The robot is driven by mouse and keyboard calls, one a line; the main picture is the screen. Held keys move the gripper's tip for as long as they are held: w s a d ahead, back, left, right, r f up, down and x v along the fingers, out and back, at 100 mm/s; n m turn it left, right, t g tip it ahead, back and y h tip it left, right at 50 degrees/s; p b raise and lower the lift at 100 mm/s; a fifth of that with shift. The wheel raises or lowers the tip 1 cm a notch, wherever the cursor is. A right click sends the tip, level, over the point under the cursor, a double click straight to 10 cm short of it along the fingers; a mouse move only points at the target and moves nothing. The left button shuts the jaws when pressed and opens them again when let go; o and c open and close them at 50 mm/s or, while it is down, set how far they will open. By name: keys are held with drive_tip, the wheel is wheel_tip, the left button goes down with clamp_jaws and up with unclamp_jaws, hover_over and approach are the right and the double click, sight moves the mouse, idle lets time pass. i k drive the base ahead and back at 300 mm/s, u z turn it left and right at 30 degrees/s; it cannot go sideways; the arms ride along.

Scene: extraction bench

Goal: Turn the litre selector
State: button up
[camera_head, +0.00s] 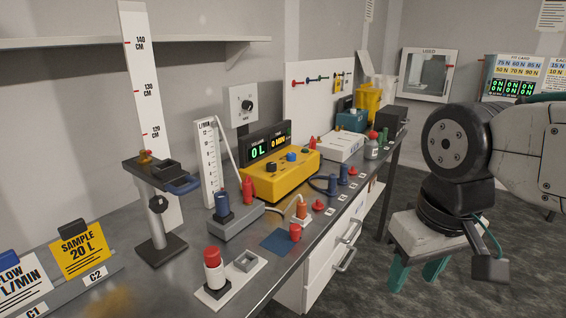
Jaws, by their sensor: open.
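A yellow control box (265,187) stands on the bench with a black knob (271,166), a blue knob (291,157) and small red and green buttons on top. A display (267,146) behind it reads 0 L and 0 MIN. A grey wall panel with a black dial (247,105) is above. I cannot tell from labels which knob is the litre selector. My gripper (413,285) points down, with teal fingers apart and nothing between them. It is at the right, in front of the bench and away from the box.
Pumps, a flow scale (208,165), coloured connectors and a white base with a red-capped vial (213,265) crowd the bench (110,245). A tall height scale (150,110) stands at left. Open drawers or handles (345,262) show on the bench front. The floor at right is clear.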

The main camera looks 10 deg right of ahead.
sight(291, 157)
drive_tip(key=z, duration=0.05)
drive_tip(key=k, duration=0.65)
drive_tip(key=z, duration=0.5)
drive_tip(key=i, duration=1.65)
drive_tip(key=u, duration=0.8)
